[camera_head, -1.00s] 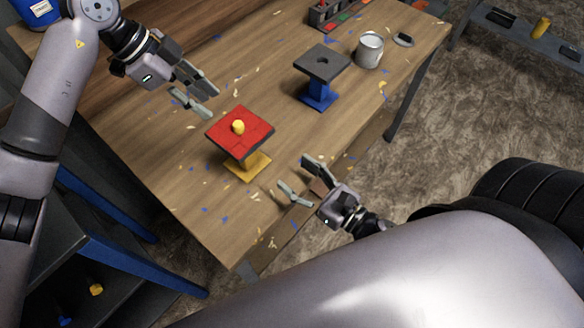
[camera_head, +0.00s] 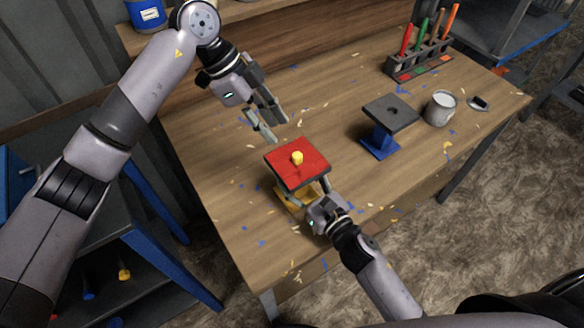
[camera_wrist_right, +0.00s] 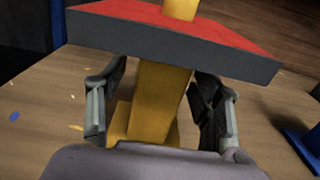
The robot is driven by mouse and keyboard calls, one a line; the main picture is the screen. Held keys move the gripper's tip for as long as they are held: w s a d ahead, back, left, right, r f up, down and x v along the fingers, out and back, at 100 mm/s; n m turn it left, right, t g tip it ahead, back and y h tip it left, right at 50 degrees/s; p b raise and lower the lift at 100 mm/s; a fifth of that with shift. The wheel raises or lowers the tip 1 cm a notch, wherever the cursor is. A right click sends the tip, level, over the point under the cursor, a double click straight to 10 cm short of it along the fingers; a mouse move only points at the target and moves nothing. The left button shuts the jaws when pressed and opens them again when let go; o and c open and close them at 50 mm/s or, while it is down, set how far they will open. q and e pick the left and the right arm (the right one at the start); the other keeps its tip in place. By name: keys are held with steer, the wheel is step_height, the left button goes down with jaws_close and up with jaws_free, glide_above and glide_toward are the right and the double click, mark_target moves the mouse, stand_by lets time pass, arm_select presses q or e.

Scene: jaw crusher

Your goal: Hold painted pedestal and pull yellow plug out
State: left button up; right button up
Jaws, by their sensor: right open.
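The painted pedestal has a red square top (camera_head: 312,170) with dark edges and a yellow column and base (camera_head: 284,199). The yellow plug (camera_head: 297,158) stands upright in the middle of the red top. My right gripper (camera_head: 306,194) is low at the near side of the pedestal, under the top's edge. In the right wrist view its open fingers (camera_wrist_right: 160,115) stand on either side of the yellow column (camera_wrist_right: 160,90), with gaps visible. My left gripper (camera_head: 268,128) is open and empty, above the table behind and left of the red top.
A blue pedestal with a dark, holed top (camera_head: 391,112) stands to the right. Beyond it are a can (camera_head: 440,108), a small dish (camera_head: 479,103) and a rack of colored tools (camera_head: 420,65). Paint flecks litter the wooden table (camera_head: 215,155).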

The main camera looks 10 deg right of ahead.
mark_target(292, 169)
steer(key=shift+x, duration=1.55)
steer(key=shift+c, duration=0.6)
jaws_close()
